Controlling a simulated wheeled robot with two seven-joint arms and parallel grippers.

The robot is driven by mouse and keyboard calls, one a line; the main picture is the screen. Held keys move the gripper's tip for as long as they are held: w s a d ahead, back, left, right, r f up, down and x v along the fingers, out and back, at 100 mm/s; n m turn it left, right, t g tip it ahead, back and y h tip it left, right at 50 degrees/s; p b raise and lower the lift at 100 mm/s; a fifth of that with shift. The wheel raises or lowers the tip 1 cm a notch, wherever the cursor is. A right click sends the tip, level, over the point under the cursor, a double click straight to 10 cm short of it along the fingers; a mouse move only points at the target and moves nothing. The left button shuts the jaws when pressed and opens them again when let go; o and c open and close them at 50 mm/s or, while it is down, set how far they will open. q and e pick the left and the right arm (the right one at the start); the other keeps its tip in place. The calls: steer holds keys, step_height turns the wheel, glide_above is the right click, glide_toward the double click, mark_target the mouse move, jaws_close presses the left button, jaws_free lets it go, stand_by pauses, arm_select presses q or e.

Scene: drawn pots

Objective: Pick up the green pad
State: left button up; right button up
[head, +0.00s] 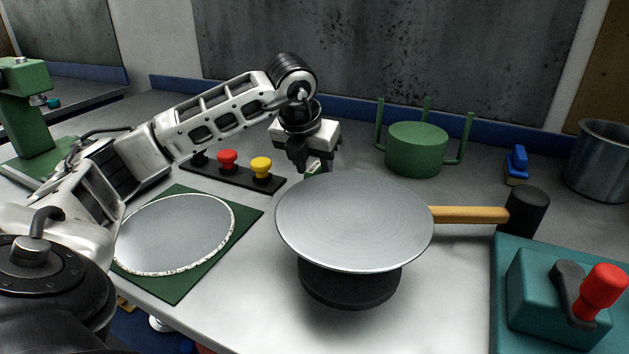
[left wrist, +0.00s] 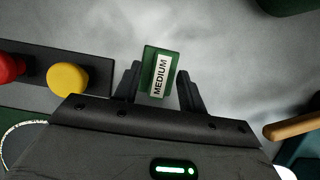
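The green pad (left wrist: 159,72) is a small block with a white label reading "MEDIUM". In the left wrist view it lies between the two dark fingers of my left gripper (left wrist: 159,84). The fingers stand apart on either side of it, and the pad is turned slightly against them. In the head view my left gripper (head: 311,163) points down behind the large grey disc. Only a bit of the pad (head: 316,168) shows there below the fingers, partly hidden by the disc. My right gripper is in neither view.
The grey disc (head: 354,222) stands on a black base (head: 350,287) in front. A strip with red (head: 228,160) and yellow (head: 261,168) knobs lies left of the gripper. A green pronged block (head: 417,148) stands at right.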

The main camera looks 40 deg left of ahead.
mark_target(313, 168)
arm_select(q)
jaws_close()
steer(key=shift+r, duration=0.1)
step_height(313, 168, up, 10)
steer(key=p, duration=0.1)
